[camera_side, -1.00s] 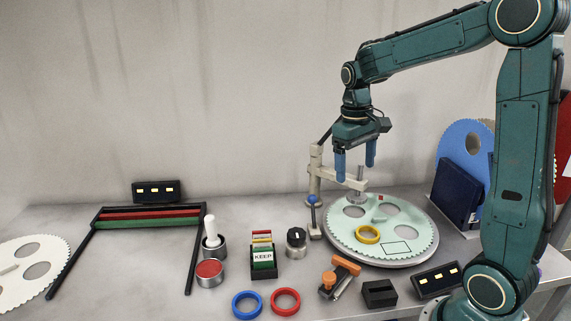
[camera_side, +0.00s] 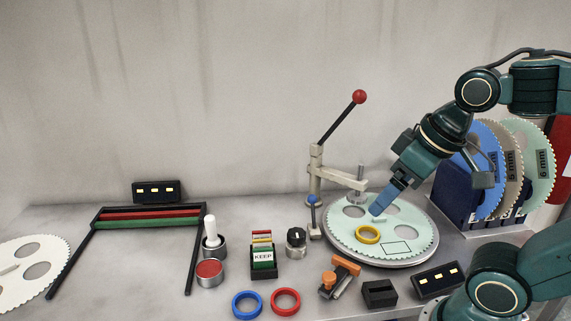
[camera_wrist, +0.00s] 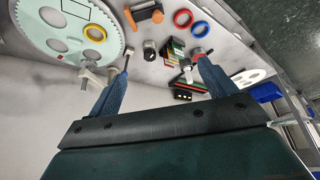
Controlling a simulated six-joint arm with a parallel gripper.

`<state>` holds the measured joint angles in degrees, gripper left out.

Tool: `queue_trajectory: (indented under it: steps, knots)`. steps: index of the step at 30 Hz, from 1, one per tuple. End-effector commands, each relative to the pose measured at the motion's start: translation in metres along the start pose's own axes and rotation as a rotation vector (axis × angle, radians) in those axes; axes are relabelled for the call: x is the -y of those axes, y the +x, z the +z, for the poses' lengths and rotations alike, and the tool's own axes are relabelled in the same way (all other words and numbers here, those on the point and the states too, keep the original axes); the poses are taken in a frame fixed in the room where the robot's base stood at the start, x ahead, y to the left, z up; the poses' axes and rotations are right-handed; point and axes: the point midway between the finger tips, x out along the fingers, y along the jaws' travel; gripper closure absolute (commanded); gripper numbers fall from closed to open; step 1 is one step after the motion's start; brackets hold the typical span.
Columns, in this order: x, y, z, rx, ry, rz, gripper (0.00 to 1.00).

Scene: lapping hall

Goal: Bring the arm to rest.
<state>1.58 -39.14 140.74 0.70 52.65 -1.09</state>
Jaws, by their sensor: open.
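My gripper (camera_side: 380,208) is open and empty. In the side view it is tilted, its blue fingers slanting down to the left over the pale green toothed disc (camera_side: 402,229) on the round plate. I cannot tell from that view how far the fingertips are from the disc; one finger is mostly hidden. In the wrist view the two blue fingers of my gripper (camera_wrist: 162,70) are spread apart with nothing between them. A yellow ring (camera_side: 368,234) lies on the disc.
A clamp post with a red-knobbed lever (camera_side: 343,115) stands behind the disc. A rack (camera_side: 455,196) of toothed discs is close on the right. Blue (camera_side: 247,304) and red (camera_side: 286,301) rings, a KEEP card box (camera_side: 263,273) and a black-railed rack (camera_side: 150,217) lie left.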

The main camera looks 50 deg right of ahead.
Motion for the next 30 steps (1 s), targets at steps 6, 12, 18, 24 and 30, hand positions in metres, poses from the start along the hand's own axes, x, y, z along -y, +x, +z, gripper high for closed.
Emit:
queue_trajectory:
  steps: [6,12,18,24,30]
  knots:
    - [0.0072,-0.0019,0.0116,-0.042,-0.015,-0.019,0.16]
    - [0.0075,-0.0018,0.0122,-0.043,-0.015,-0.020,0.16]
    - [0.0074,-0.0018,0.0120,-0.043,-0.015,-0.020,0.16]
    - [0.0073,-0.0018,0.0119,-0.042,-0.015,-0.020,0.16]
    - [0.0072,-0.0019,0.0119,-0.042,-0.015,-0.020,0.16]
